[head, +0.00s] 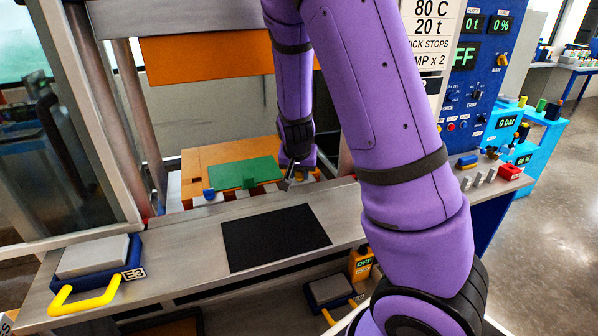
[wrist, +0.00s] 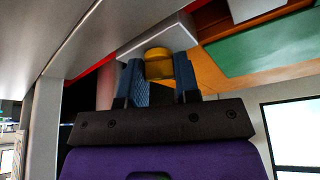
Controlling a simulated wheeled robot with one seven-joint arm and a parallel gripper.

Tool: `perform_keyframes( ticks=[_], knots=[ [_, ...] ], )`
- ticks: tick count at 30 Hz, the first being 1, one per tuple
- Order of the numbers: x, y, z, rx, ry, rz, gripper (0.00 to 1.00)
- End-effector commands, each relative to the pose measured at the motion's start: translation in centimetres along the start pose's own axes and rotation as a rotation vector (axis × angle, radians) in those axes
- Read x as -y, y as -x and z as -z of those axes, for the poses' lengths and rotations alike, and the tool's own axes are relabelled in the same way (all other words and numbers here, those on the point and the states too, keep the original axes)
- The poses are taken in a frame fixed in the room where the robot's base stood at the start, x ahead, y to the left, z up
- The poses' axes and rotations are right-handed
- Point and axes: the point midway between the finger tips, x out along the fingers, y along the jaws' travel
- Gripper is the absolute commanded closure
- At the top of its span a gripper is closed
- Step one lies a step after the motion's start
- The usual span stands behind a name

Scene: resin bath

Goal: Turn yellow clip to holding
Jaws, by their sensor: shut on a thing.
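The yellow clip (wrist: 158,68) shows in the wrist view as a rounded yellow knob against a light grey metal block (wrist: 152,38). My gripper (wrist: 158,62) has its two blue pads on either side of the knob and is shut on it. In the head view my gripper (head: 297,172) is at the right front corner of the orange plate (head: 200,160). There the clip is hidden or too small to make out. Which way the clip is turned cannot be told.
A green sheet (head: 235,174) lies on the orange plate. A blue clip (head: 209,193) and a green clip (head: 248,183) sit along the plate's front. Metal posts (head: 140,120) flank the press opening. A black mat (head: 275,238) lies on the front ledge.

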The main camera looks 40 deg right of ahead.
Motion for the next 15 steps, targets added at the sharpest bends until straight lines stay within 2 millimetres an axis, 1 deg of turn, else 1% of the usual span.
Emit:
perform_keyframes(
  ticks=[15],
  knots=[
    [-0.24,-0.01,0.17,-0.002,0.25,0.106,0.94]
  ],
)
